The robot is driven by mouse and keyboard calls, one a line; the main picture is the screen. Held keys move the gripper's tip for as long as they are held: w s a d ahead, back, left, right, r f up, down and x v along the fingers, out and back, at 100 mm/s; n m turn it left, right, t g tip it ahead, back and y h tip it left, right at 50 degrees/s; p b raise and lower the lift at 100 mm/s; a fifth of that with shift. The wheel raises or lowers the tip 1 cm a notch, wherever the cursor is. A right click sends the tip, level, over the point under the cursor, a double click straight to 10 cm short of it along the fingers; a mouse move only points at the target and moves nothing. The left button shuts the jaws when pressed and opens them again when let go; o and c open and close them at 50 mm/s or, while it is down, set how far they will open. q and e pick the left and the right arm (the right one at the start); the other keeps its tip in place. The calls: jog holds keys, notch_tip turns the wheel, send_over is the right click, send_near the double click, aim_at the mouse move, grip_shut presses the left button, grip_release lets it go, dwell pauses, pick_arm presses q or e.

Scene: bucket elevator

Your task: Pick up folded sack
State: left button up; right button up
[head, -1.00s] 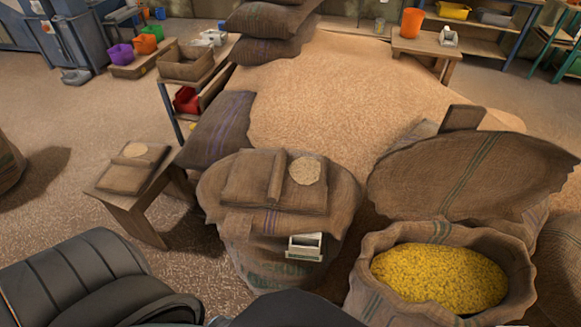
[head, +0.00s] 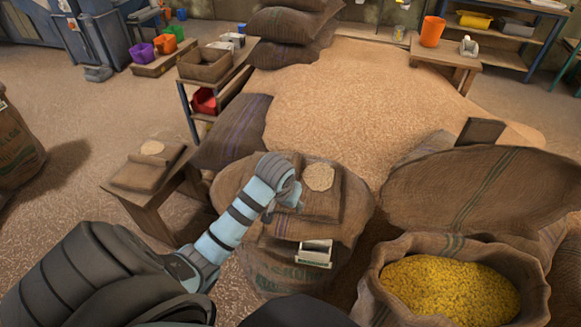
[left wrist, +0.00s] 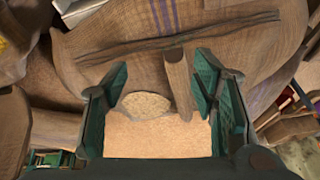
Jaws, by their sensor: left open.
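A brown folded sack (head: 325,207) lies on top of a full burlap sack (head: 270,272) in the middle of the head view. It has a round tan patch on it and a raised roll, which also shows in the left wrist view (left wrist: 178,80). My left gripper (head: 292,198) is over the left part of this folded sack and partly hides it. In the left wrist view its green-padded fingers (left wrist: 160,95) are apart, with the roll and patch showing between them and nothing held. Contact with the cloth cannot be told. My right gripper is out of view.
Another folded brown cloth (head: 150,170) lies on a small wooden table (head: 150,208) at left. A white scoop-like box (head: 314,252) is at the full sack's front. An open sack of yellow grain (head: 450,290) stands at right. A grain heap (head: 380,110) fills the back.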

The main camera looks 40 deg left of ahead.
pick_arm(q)
jog(key=w+a+r+n, duration=0.3)
jog(key=w+a+r, duration=0.3)
jog(key=w+r, duration=0.1)
jog(key=b+x, duration=0.2)
jog(key=x, duration=0.2)
jog(key=w+b+x, duration=0.1)
jog(key=b+x, duration=0.1)
jog(key=x, duration=0.3)
jog(key=b+x, duration=0.2)
jog(key=x, duration=0.2)
jog(key=shift+w+a+f, duration=0.1)
jog(key=shift+w+a, duration=0.15)
jog(key=shift+w, duration=0.1)
grip_shut()
